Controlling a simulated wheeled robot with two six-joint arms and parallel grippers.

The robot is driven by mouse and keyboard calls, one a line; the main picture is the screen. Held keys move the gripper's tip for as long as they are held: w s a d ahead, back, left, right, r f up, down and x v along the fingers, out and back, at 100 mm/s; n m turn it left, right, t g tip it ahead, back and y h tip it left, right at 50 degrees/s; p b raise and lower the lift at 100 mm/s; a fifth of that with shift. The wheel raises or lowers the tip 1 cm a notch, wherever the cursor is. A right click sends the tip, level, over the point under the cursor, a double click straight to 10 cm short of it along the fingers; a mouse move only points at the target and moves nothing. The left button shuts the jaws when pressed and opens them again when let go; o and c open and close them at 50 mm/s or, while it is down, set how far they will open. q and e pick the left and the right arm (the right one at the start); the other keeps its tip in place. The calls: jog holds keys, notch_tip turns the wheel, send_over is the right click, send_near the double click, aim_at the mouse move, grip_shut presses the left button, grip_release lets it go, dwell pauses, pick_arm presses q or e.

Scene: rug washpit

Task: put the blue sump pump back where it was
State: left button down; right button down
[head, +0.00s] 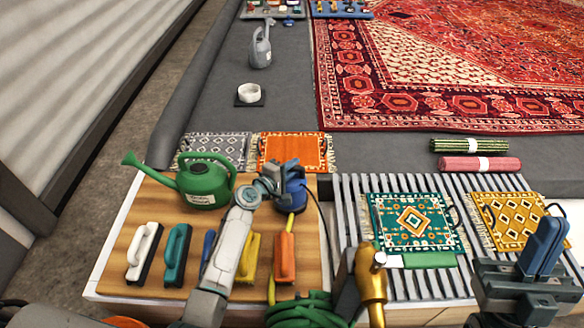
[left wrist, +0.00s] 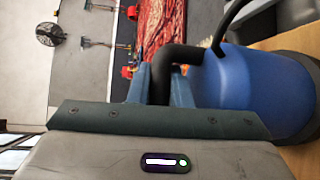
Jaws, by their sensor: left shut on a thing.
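The blue sump pump (head: 295,190) is at the right back corner of the wooden bench top (head: 170,277), with a dark cord and a yellow piece near it. My left gripper (head: 276,180) is shut on the pump's black handle, which shows between the fingers in the left wrist view. There the pump's blue body (left wrist: 262,92) and dark base fill the right side. The base is close to the wood; I cannot tell whether it touches. My right gripper (head: 543,247) is at the lower right, above the slatted rack, apart from the pump; its jaw opening is unclear.
A green watering can (head: 203,184) and several brushes, including a teal one (head: 176,255), stand on the bench. A slatted rack (head: 350,200) holds a green rug (head: 412,223) and a yellow rug (head: 508,218). A brass-coloured tool (head: 370,285) stands in front.

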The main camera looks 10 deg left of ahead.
pick_arm(q)
jog(key=shift+r, duration=0.15)
jog(key=c, duration=1.6)
grip_release()
jog(key=shift+f, duration=0.2)
jog(key=shift+o, duration=1.4)
jog(key=shift+r, duration=0.1)
jog(key=shift+r, duration=0.1)
